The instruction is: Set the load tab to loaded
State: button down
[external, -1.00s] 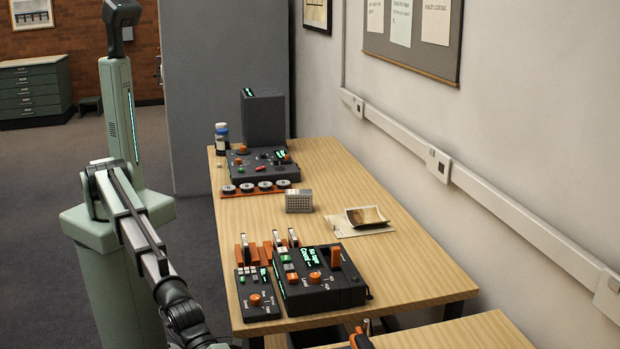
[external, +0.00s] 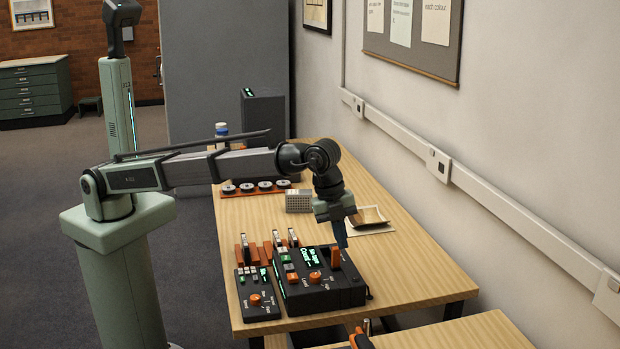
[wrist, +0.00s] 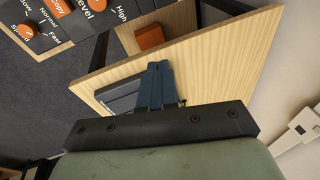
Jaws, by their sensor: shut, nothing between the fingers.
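A large black device (external: 322,293) with a lit green display and orange knobs stands near the front of the table. An upright orange tab (external: 335,258) rises from its far right part. It looks like the load tab, but no label on it can be read. An orange block, apparently the same tab, shows in the wrist view (wrist: 150,37). My gripper (external: 342,244) points down just above and behind the tab in the external view. Its blue fingers (wrist: 156,76) are together and empty. I cannot tell whether they touch the tab.
A smaller black control box (external: 257,300) stands left of the device, with orange racks (external: 266,252) behind it. A small grey box (external: 298,201) and a paper with a photo (external: 371,220) lie farther back. The table's right side (external: 420,270) is clear.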

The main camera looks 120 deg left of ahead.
aim_at(335, 241)
jog(key=s+a+r+n+g, duration=0.1)
jog(key=s+a+r+g, duration=0.1)
jog(key=s+a+r, duration=0.4)
jog(key=a+r, duration=0.1)
jog(key=a, duration=0.2)
jog(key=shift+a+r+g, duration=0.3)
jog(key=shift+a+g, duration=0.05)
jog(key=shift+g, duration=0.05)
jog(key=shift+f, duration=0.1)
notch_tip(335, 241, down, 14)
jog(key=shift+w+r, duration=0.1)
dwell(0.3)
jog(key=shift+f, duration=1.8)
notch_tip(335, 241, up, 14)
jog(key=shift+r, duration=0.15)
